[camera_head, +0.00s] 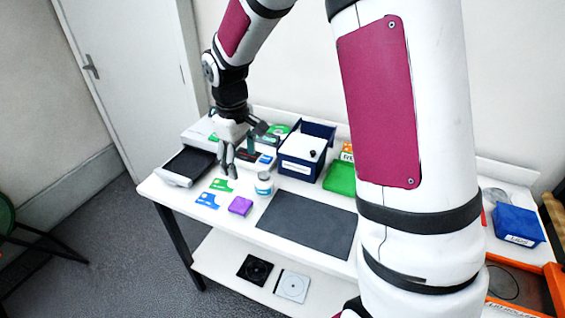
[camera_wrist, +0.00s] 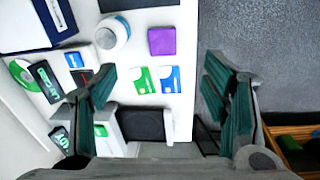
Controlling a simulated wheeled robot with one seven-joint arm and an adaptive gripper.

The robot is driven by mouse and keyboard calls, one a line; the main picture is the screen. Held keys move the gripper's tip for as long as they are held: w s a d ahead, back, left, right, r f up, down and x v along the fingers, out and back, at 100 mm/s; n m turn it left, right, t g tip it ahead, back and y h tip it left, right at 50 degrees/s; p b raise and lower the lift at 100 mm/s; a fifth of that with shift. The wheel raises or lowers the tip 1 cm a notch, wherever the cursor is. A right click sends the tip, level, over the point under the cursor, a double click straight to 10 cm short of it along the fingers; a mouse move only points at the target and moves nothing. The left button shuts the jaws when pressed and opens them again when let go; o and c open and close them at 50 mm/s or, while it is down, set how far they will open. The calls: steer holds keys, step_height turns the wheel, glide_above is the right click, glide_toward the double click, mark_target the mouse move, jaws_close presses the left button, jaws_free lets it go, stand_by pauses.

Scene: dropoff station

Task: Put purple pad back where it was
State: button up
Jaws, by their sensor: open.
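The purple pad (camera_head: 240,206) lies flat on the white table near its front edge, just right of the cards and in front of a white bottle. It also shows in the wrist view (camera_wrist: 162,41), beyond my fingers and fully uncovered. My gripper (camera_head: 229,163) is above the left part of the table, up and left of the pad. In the wrist view my gripper (camera_wrist: 158,100) has its green-lined fingers wide apart with nothing between them.
Blue and green cards (camera_head: 207,200) lie left of the pad, and the white bottle (camera_head: 264,184) stands behind it. A dark mat (camera_head: 308,224) lies to the right. A blue bin (camera_head: 305,150) and a printer-like device (camera_head: 187,166) stand farther back. Bare tabletop surrounds the pad.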

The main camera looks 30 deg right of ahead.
steer(key=s+r+m+t, duration=0.2)
steer(key=s+r+m, duration=0.1)
steer(key=s+r, duration=0.95)
steer(key=s+r+m+t, duration=0.2)
steer(key=s+r, duration=0.3)
steer(key=s, duration=0.8)
steer(key=shift+s+a+r+m+t+y, duration=0.2)
steer(key=shift+a+m+t+y, duration=0.15)
steer(key=shift+m, duration=0.25)
